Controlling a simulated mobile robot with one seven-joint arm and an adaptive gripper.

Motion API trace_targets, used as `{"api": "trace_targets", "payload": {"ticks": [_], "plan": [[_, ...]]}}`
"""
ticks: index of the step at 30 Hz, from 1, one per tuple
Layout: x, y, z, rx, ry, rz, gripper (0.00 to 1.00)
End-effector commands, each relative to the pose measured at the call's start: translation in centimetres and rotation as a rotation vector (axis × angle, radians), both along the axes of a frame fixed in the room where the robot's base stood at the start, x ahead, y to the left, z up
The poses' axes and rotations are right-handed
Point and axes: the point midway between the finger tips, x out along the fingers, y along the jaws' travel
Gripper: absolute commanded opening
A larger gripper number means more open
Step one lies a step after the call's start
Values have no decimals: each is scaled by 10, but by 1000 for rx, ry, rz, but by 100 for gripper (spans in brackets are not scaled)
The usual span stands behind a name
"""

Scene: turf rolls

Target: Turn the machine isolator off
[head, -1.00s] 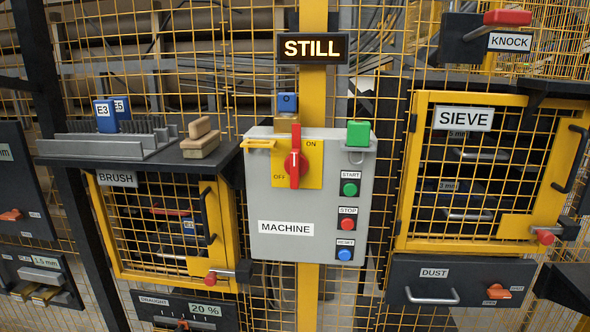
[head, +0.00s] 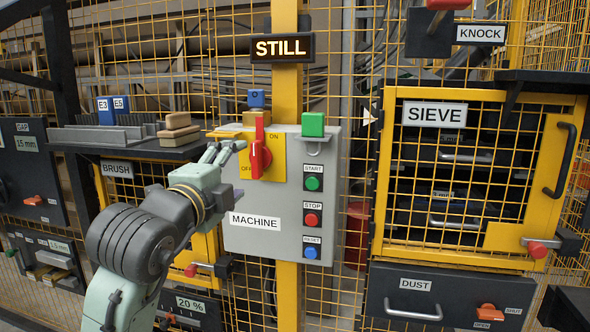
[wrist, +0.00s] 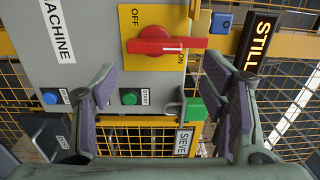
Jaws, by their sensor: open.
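The machine isolator is a red rotary handle (head: 260,155) on a yellow plate (head: 279,160) marked ON at upper right and OFF at lower left. The plate sits on the grey MACHINE box (head: 252,236). The handle stands upright, its long end up, near the ON side. It also shows in the wrist view (wrist: 165,46), lying sideways there. My gripper (head: 234,169) is just left of the handle in the head view, partly over the plate's left part. In the wrist view my gripper (wrist: 158,68) is open and empty, the handle beyond and between its fingers, with no contact visible.
START (head: 313,184), STOP (head: 312,219) and RESET (head: 311,252) buttons line the box's right side. A green block (head: 313,124) and a blue block (head: 257,98) are at its top. A shelf (head: 120,145) with wooden blocks is left. The sign (head: 282,48) reads STILL.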

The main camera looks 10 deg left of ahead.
Motion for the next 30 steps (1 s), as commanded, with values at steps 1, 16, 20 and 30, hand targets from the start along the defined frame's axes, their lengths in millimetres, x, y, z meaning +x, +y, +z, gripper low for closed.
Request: {"api": "trace_targets", "payload": {"ticks": [1,16,20,30], "plan": [[2,-1,-4,15,20,-4,72],[82,-5,-4,18,27,-8,87],[98,-5,-4,19,26,-8,87],[110,-5,-5,19,23,-7,87]]}}
